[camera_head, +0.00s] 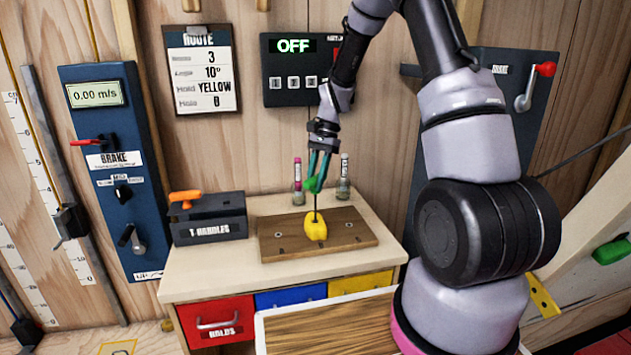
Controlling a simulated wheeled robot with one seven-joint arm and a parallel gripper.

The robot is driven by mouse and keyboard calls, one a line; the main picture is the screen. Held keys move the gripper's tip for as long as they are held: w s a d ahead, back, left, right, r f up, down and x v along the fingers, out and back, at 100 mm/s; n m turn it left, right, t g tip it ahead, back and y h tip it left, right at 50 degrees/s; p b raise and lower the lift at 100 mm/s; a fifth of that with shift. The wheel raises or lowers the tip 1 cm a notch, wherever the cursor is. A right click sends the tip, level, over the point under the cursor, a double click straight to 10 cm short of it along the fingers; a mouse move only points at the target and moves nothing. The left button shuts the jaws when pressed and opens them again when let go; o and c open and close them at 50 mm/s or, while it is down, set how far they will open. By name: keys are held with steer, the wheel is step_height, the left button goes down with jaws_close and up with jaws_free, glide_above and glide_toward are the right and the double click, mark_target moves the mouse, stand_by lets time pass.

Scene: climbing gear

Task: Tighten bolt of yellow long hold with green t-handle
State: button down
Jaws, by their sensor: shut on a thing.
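My gripper (319,164) is shut on the green t-handle (313,185), with its fingers pointing down. The handle's thin dark shaft runs down to the yellow hold (316,227). The shaft's tip meets the top of the hold, but I cannot tell whether it sits in the bolt. The yellow hold is on a brown wooden board (281,247) on the workbench. The bolt itself is too small to make out.
A dark box labelled T-HANDLES (209,221) with an orange t-handle (185,197) stands at the left of the bench (200,281). A wall panel (297,83) reads OFF.

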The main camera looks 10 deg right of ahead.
steer(key=n, duration=0.2)
steer(key=n+g+h, duration=0.1)
steer(key=n, duration=0.1)
steer(key=shift+a+n+h, duration=0.1)
steer(key=shift+n+h, duration=0.2)
steer(key=shift+n, duration=0.1)
steer(key=n+h, duration=0.1)
steer(key=n, duration=0.3)
steer(key=shift+n+g+h, duration=0.4)
steer(key=shift+r+n, duration=0.3)
steer(key=shift+r, duration=0.75)
